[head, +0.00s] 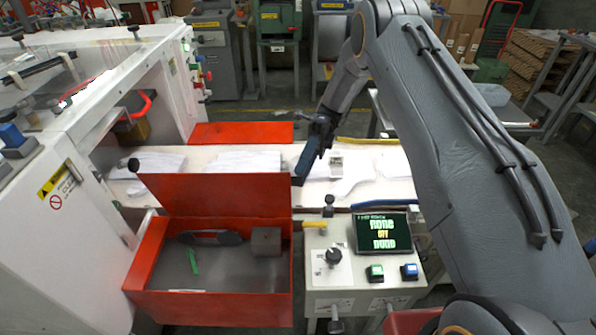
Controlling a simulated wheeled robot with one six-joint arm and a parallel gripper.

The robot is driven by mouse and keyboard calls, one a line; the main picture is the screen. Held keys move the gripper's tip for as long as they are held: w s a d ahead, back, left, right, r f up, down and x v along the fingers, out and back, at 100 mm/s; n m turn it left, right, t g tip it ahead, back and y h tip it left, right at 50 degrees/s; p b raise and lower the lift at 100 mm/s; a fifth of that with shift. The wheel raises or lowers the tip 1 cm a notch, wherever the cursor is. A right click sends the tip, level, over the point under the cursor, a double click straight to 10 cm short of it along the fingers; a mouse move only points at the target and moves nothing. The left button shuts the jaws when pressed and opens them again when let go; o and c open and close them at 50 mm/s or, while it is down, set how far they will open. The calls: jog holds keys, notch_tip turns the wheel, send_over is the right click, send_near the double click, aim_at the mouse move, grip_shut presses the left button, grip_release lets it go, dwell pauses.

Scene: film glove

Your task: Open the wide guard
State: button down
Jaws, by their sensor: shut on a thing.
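The wide guard appears to be the red panel (215,194) standing up at the back edge of an open red box (215,305) in the head view. A black knob shows at its upper left corner. My gripper (298,179) is at the panel's upper right corner, with its jaws shut there. My own fingers hide the exact point of contact. Inside the box lie a grey block, a dark curved part and a small green piece.
A control panel with a lit screen (383,233), a black dial (333,256) and two buttons stands right of the box. White sheets (248,163) lie on the bench behind the red panel, with another red panel (240,132) beyond. A white machine (60,215) fills the left.

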jog(key=shift+w, duration=0.35)
jog(key=c, duration=1.3)
grip_release()
jog(key=shift+s, duration=0.15)
